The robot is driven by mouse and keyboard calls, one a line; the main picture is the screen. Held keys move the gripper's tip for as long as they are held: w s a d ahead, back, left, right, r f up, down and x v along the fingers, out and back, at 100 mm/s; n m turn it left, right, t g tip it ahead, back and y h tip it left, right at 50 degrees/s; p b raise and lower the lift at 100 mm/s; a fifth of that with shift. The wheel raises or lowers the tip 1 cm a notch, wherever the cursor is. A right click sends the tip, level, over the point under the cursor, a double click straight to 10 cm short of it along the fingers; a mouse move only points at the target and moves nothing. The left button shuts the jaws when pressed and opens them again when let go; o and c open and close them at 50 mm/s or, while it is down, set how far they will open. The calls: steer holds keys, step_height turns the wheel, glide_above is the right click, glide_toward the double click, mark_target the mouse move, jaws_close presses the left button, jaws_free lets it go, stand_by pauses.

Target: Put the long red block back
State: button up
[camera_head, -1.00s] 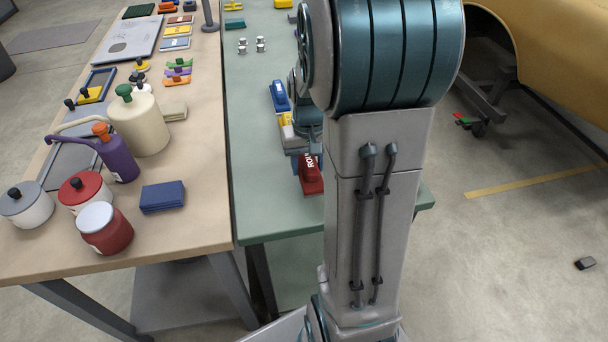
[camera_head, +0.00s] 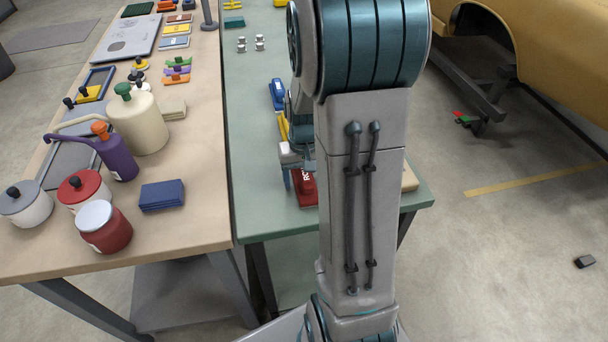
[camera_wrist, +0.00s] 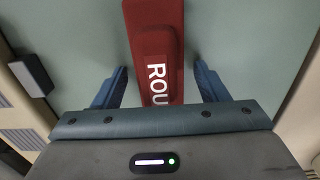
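The long red block (camera_head: 304,192) with white lettering lies on the green table near its front edge, partly hidden by my arm in the head view. In the wrist view the red block (camera_wrist: 155,40) runs lengthwise away from my gripper, its lettered end between the fingers. My gripper (camera_wrist: 161,68) is open, one blue finger on each side of the block with a gap showing on both sides. In the head view my gripper is mostly hidden behind my arm.
A blue block (camera_head: 278,94) and a yellow piece (camera_head: 283,126) lie behind the red block. A dark grey block (camera_wrist: 30,74) is to the left in the wrist view. Jars and a blue stack (camera_head: 162,196) stand on the wooden table. Green tabletop left of the red block is clear.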

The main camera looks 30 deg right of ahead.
step_height(320, 180, up, 12)
steer(key=s+a+r+n+t, duration=0.1)
steer(key=s+a+n+t, duration=0.1)
steer(key=s+a, duration=1)
steer(key=shift+r+n+t+p, duration=0.4)
steer(key=shift+n, duration=0.1)
